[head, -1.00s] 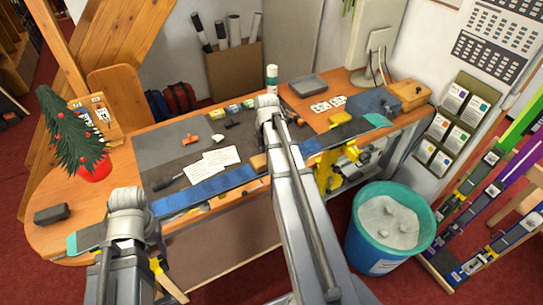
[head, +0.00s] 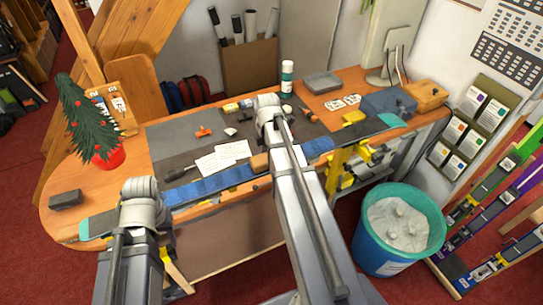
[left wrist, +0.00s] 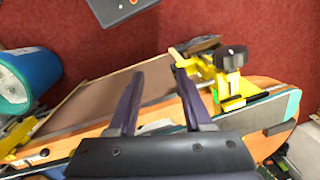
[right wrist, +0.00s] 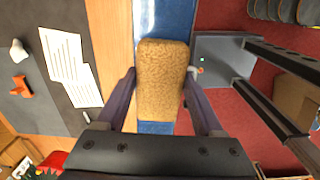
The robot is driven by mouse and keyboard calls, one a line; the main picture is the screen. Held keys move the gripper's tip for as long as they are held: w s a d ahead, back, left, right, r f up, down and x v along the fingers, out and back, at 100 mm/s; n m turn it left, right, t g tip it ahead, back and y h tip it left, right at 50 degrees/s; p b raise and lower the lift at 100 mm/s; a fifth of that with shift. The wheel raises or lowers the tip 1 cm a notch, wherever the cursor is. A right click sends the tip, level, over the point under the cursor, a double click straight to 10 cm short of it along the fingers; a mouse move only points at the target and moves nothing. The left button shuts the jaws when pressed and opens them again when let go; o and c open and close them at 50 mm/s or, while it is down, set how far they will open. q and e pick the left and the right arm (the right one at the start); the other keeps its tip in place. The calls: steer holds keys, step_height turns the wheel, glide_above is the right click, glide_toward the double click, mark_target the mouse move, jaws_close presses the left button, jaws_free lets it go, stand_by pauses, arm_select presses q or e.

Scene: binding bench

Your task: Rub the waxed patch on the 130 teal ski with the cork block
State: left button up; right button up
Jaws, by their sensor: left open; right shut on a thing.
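The ski (head: 100,224) lies base up along the bench's front edge, with teal ends and a bright blue stretch (head: 215,182) left of centre. My right gripper (right wrist: 162,85) is shut on the cork block (right wrist: 162,65). The cork lies over the blue base in the right wrist view and shows beside my arm in the head view (head: 259,162). I cannot tell whether it touches. A waxed patch is not distinct. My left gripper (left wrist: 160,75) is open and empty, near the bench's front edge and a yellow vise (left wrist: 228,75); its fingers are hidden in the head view.
Another yellow vise (head: 338,170) stands under the ski's right part. White sheets (head: 222,157) and tools lie behind the ski. A small tree in a red pot (head: 108,161) and a dark block (head: 66,199) stand left. A teal bin (head: 437,226) stands right on the floor.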

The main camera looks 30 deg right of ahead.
mark_target(258, 160)
steer(key=shift+a, duration=0.1)
steer(key=shift+w+a, duration=0.2)
steer(key=shift+a, duration=1.25)
steer(key=shift+a, duration=0.15)
steer(key=shift+w+a, duration=0.1)
steer(key=shift+a, duration=1.25)
steer(key=shift+a, duration=0.1)
steer(key=shift+w+a, duration=0.2)
steer(key=shift+a, duration=1.25)
steer(key=shift+a, duration=0.15)
steer(key=shift+w+a, duration=0.1)
steer(key=shift+a, duration=1.25)
steer(key=shift+a, duration=0.1)
